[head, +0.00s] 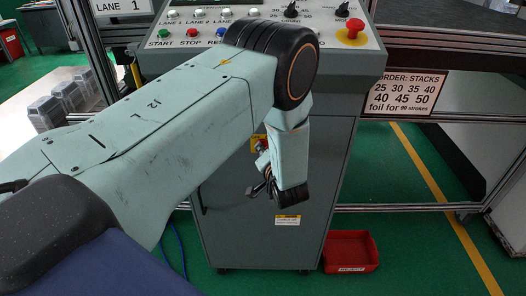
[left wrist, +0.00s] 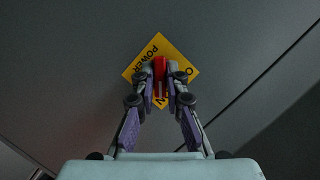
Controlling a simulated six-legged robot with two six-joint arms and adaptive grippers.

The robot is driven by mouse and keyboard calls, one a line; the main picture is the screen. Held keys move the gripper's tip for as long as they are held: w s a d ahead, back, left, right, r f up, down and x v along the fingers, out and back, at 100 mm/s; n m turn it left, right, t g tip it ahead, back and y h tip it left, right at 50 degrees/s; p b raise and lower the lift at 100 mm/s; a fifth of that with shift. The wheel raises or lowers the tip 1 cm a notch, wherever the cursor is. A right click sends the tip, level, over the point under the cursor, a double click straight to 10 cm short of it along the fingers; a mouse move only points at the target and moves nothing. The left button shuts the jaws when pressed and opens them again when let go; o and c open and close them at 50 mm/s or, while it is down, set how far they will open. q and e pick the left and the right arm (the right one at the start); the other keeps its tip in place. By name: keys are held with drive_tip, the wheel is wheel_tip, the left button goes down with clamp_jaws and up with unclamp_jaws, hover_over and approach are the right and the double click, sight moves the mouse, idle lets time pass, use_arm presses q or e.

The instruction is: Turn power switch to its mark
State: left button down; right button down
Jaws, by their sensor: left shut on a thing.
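The power switch is a red handle (left wrist: 160,68) on a yellow plate (left wrist: 136,70) on the front of the grey-green cabinet. The plate reads POWER, with O and ON partly hidden behind my fingers. In the left wrist view the plate looks tilted, and the handle lies roughly along the picture's vertical. My left gripper (left wrist: 160,82) is shut on the red handle, one finger on each side. In the head view my left gripper (head: 262,164) reaches the cabinet front, and the yellow plate (head: 257,141) is mostly hidden behind my wrist. My right gripper is not in view.
Above the switch, the cabinet's sloped panel (head: 372,58) carries several buttons, knobs and a red mushroom button (head: 353,29). A red bin (head: 350,252) stands on the floor at right. An order sign (head: 402,93) hangs right of the cabinet.

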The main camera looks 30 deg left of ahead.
use_arm(q)
drive_tip(key=shift+f, duration=0.1)
drive_tip(key=c, duration=1.4)
unclamp_jaws()
drive_tip(key=shift+v, duration=3.75)
drive_tip(key=s+d+f+g+h+b, duration=0.35)
drive_tip(key=s+f+h, duration=0.35)
drive_tip(key=s+f, duration=0.65)
drive_tip(key=s+d+f+g+h+b, duration=0.1)
drive_tip(key=s+f+g+b, duration=0.1)
drive_tip(key=s+f, duration=0.2)
drive_tip(key=s+d+f+g+h+b, duration=0.1)
drive_tip(key=s+f, duration=0.3)
drive_tip(key=s, duration=0.6)
drive_tip(key=s+d+f+g+h+b, duration=0.2)
drive_tip(key=s+f+g+b, duration=0.1)
drive_tip(key=s, duration=0.5)
drive_tip(key=shift+d+f+g+b, duration=0.1)
drive_tip(key=shift+f+g+b, duration=0.2)
drive_tip(key=shift+f, duration=0.4)
